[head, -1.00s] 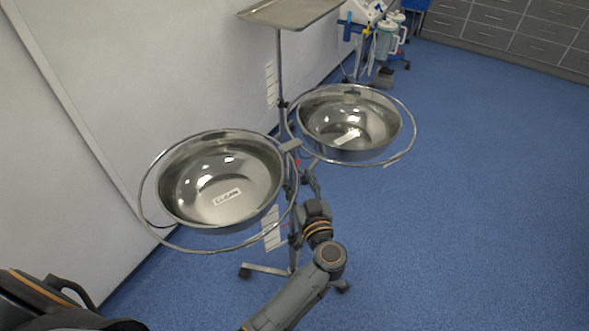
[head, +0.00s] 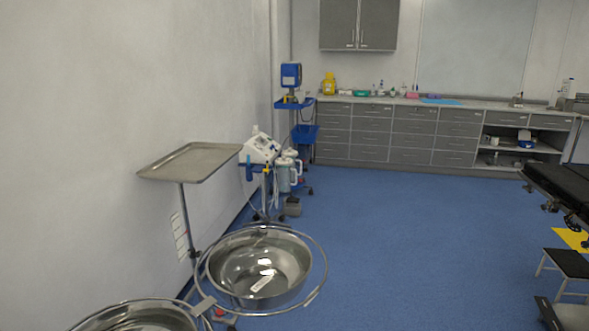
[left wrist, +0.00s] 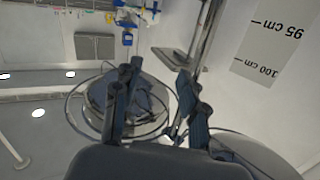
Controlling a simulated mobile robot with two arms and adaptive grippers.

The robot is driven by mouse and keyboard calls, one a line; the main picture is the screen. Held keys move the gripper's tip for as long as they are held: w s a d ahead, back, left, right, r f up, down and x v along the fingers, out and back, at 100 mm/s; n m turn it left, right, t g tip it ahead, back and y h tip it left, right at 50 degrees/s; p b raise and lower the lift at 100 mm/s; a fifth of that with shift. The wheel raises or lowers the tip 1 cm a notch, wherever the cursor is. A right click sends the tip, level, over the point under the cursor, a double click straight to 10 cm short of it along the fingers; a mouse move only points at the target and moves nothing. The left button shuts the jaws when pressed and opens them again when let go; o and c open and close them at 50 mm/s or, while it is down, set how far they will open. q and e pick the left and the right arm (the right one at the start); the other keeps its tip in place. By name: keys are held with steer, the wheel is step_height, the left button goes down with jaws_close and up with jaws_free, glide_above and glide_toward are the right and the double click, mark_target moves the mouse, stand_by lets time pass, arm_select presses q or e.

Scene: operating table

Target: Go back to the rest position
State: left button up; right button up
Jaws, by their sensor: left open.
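My left gripper (left wrist: 157,97) shows only in the left wrist view. Its dark fingers are spread apart and nothing is between them. Behind them in that view is a metal bowl in its ring (left wrist: 76,108), with a clear gap I cannot measure. In the head view, neither gripper nor arm shows. My right gripper is in no view.
Two steel bowls, the farther whole (head: 260,268) and the nearer cut off (head: 145,318), sit in ring stands by the left wall. A tray stand (head: 190,163) and a trolley with devices (head: 262,150) stand behind. Open blue floor (head: 400,240) lies right; an operating table (head: 560,188) is at the right edge.

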arm_select(q)
steer(key=s+a+f+m+g+h, duration=0.1)
steer(key=s+f+m+g+h, duration=0.2)
steer(key=s+f, duration=0.85)
steer(key=s+f+m+g+h, duration=0.15)
steer(key=s+f+g, duration=0.35)
steer(key=s+f, duration=0.65)
steer(key=s+a+f+g, duration=0.4)
steer(key=s+a+f, duration=0.1)
steer(key=s, duration=0.5)
steer(key=s+a+f+n+g+y, duration=0.1)
steer(key=s+a+f+g, duration=0.3)
steer(key=s+f, duration=0.3)
steer(key=s, duration=0.4)
steer(key=shift+s+a+f, duration=0.15)
steer(key=shift+s+a, duration=0.15)
steer(key=shift+a, duration=0.1)
steer(key=shift+n+y, duration=0.25)
